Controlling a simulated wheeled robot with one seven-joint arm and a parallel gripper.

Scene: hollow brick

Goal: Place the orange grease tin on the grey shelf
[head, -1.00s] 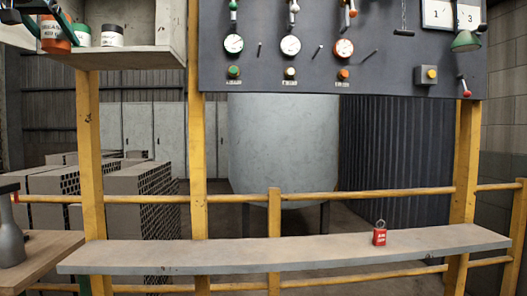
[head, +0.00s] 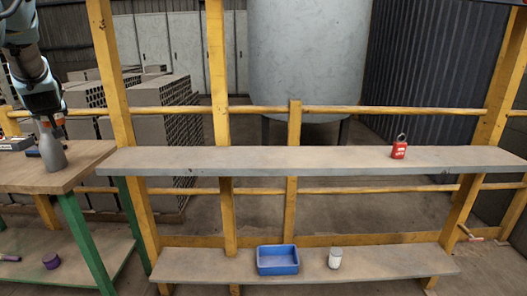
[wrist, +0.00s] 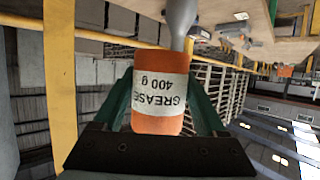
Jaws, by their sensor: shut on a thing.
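My gripper (wrist: 162,92) is shut on the orange grease tin (wrist: 158,122), which has a white label reading "GREASE 400 g", upside down in the wrist view. The long grey shelf (head: 270,160) runs across the middle of the head view, fixed to yellow posts. The held tin is apart from it, to its left.
A red padlock (head: 399,151) stands on the grey shelf's right part; its left and middle are clear. A grey bottle (head: 52,150) stands on the wooden bench (head: 75,178) close below my arm. A lower shelf (head: 200,265) holds a blue tray (head: 278,267) and a white-labelled jar (head: 335,260).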

